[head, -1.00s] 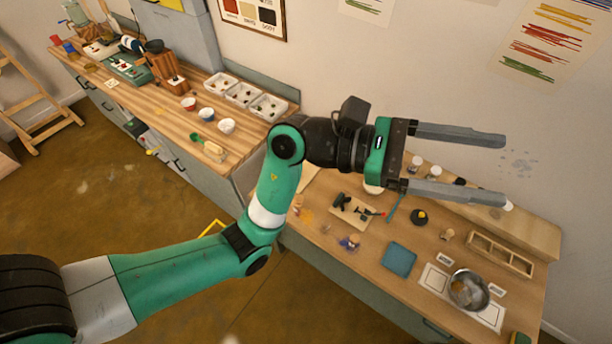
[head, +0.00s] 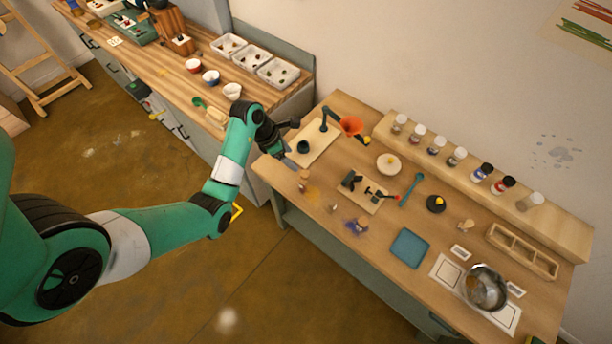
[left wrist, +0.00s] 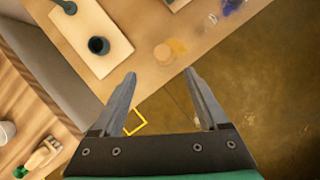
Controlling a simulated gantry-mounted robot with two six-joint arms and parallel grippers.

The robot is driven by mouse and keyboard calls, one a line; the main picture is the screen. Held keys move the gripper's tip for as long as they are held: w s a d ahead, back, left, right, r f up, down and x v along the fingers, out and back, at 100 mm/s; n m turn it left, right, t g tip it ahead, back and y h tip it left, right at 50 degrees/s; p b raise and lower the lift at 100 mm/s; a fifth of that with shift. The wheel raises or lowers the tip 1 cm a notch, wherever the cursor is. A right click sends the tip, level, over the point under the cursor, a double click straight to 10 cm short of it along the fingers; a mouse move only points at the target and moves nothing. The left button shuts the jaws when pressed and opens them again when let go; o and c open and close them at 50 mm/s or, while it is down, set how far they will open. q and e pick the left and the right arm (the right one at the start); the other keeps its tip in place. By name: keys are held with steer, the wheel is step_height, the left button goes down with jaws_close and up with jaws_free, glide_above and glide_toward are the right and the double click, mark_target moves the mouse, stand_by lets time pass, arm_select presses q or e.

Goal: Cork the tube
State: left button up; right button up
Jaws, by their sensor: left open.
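My left gripper (head: 288,140) is over the near left corner of the right-hand table. In the left wrist view its jaws (left wrist: 160,73) are open and empty, with the table edge and floor below. A dark cup (head: 303,146) stands on a pale board under a stand with an orange funnel (head: 351,125); the cup also shows in the left wrist view (left wrist: 98,46). A small tan, cork-like piece (head: 466,225) lies near the wooden compartment tray (head: 497,232). I cannot tell which item is the tube. My right gripper is out of view.
Several small jars, one with a blue top (head: 482,172), stand along the raised back shelf. A blue tray (head: 409,248), a metal bowl (head: 486,287), a white round dish (head: 388,164) and a tan piece by orange powder (head: 304,180) occupy the table.

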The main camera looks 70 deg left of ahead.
arm_select(q)
steer(key=b, duration=0.1)
glide_above(305, 173)
steer(key=s, duration=0.2)
steer(key=shift+a+f, duration=0.15)
steer(key=shift+f, duration=1.3)
steer(key=shift+a+f, duration=0.1)
steer(key=shift+f, duration=1.3)
steer(key=x, duration=0.1)
steer(key=b+x, duration=0.1)
steer(key=x, duration=0.1)
steer(key=b+x, duration=0.1)
steer(key=shift+s+d+f, duration=0.15)
steer(key=shift+d+f, duration=0.05)
steer(key=shift+f, duration=0.45)
jaws_close()
